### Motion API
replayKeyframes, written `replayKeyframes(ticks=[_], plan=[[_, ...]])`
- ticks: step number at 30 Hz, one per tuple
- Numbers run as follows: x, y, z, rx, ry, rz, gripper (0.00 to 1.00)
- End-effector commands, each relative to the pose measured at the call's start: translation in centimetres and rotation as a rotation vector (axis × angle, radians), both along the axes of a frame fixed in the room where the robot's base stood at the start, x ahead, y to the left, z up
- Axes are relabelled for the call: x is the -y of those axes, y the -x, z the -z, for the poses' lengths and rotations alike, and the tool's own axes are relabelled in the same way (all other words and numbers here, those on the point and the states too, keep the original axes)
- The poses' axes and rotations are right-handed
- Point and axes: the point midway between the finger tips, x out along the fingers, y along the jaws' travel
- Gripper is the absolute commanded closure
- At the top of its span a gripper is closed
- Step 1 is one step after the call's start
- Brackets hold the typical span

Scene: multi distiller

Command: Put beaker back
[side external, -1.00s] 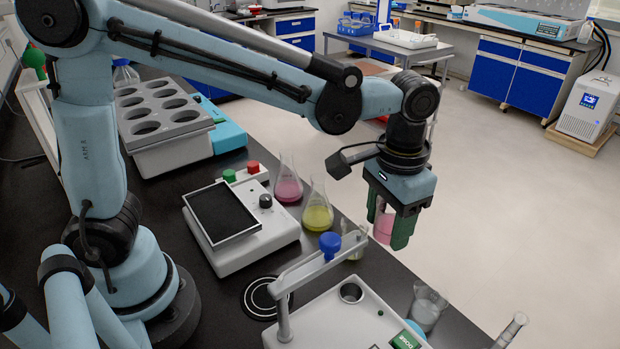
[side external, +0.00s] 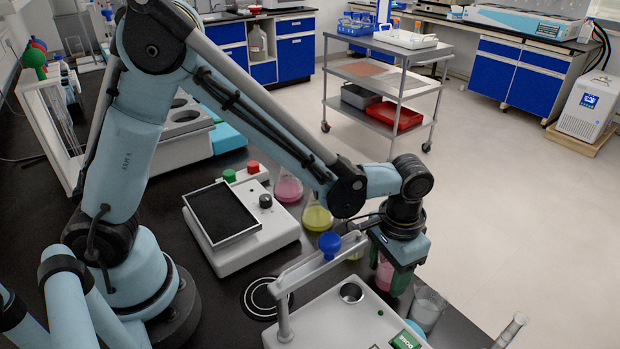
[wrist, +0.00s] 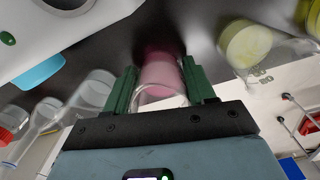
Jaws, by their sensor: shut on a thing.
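The beaker (wrist: 162,82) holds pink liquid and sits between the two green fingers of my gripper (wrist: 162,90) in the wrist view. In the side view my gripper (side external: 394,277) points down at the front right edge of the black bench, shut on the beaker (side external: 384,274). The beaker is partly hidden by the near finger. It is low, close to the bench top; I cannot tell whether it touches it.
A clear glass beaker (side external: 427,307) stands just right of my gripper. A white device with a blue knob (side external: 330,243) is in front. Flasks with yellow (side external: 317,218) and pink (side external: 288,187) liquid and a flat-topped device (side external: 223,211) stand to the left.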

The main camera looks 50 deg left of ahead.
Motion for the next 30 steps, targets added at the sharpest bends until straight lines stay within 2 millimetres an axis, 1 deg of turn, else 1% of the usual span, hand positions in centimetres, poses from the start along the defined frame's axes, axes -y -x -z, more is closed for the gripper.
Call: replayKeyframes(ticks=[3, 13, 14, 18, 19, 26, 30], plan=[[-0.01, 0.01, 0.49, 0.000, 0.000, 0.000, 0.82], [-0.01, 0.01, 0.76, 0.000, 0.000, 0.000, 0.82], [-0.01, 0.01, 0.80, 0.000, 0.000, 0.000, 0.44], [-0.01, 0.02, 0.76, 0.000, 0.000, 0.000, 0.23], [-0.01, 0.02, 0.75, 0.000, 0.000, 0.000, 0.20], [-0.01, 0.02, 0.74, 0.000, 0.000, 0.000, 0.20], [-0.01, 0.02, 0.32, 0.000, 0.000, 0.000, 0.20]])
